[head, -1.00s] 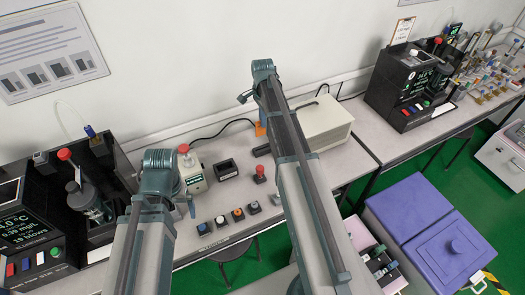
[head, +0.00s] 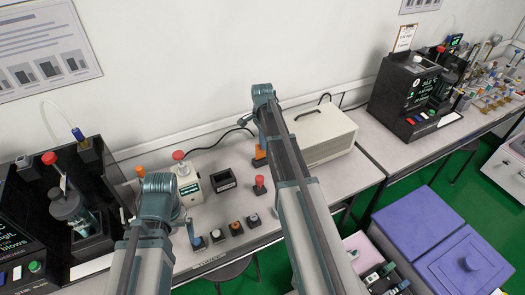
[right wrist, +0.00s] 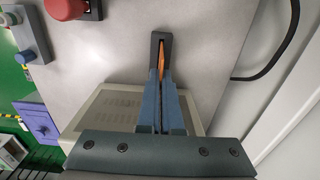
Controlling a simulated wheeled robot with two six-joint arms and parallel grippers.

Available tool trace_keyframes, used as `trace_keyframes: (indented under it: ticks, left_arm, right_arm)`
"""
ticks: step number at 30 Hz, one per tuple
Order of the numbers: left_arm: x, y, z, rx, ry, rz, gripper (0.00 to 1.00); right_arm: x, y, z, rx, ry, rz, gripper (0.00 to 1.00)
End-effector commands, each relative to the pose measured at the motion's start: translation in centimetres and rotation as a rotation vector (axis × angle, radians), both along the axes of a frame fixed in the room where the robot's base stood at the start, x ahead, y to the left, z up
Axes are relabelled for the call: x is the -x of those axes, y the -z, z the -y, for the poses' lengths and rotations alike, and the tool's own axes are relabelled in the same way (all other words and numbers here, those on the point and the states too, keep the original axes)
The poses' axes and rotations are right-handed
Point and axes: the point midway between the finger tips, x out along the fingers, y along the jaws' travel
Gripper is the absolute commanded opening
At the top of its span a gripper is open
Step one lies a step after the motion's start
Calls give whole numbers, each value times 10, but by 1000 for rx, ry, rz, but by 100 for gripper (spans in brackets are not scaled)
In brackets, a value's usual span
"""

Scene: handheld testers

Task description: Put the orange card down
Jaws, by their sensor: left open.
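The orange card (head: 259,154) is a small upright piece near the wall on the grey bench. In the right wrist view the orange card (right wrist: 162,54) shows as a thin strip between the fingertips of my right gripper (right wrist: 162,78). Its lower end is at the slot of a small dark holder (right wrist: 159,42); how deep it sits I cannot tell. My right gripper is shut on the card. In the head view my arm hides much of this gripper. My left gripper (head: 190,232) is open, left of the small button blocks and mostly hidden by its own wrist.
A row of button blocks (head: 236,228) lines the front edge. A black cable (head: 220,140) runs along the wall.

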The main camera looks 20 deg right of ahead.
Motion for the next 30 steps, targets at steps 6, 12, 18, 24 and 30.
trace_keyframes:
  ticks: [6, 12, 18, 24, 30]
  left_arm:
    - [0, 25, 0, 0, 0, 0, 100]
    - [0, 22, 0, 0, 0, 0, 100]
    - [0, 27, 0, 0, 0, 0, 100]
    - [0, 25, 0, 0, 0, 0, 100]
    - [0, 25, 0, 0, 0, 0, 100]
  right_arm:
    - [0, 25, 0, 0, 0, 0, 0]
    - [0, 22, 0, 0, 0, 0, 0]
    - [0, 27, 0, 0, 0, 0, 4]
    - [0, 25, 0, 0, 0, 0, 32]
    - [0, 25, 0, 0, 0, 0, 32]
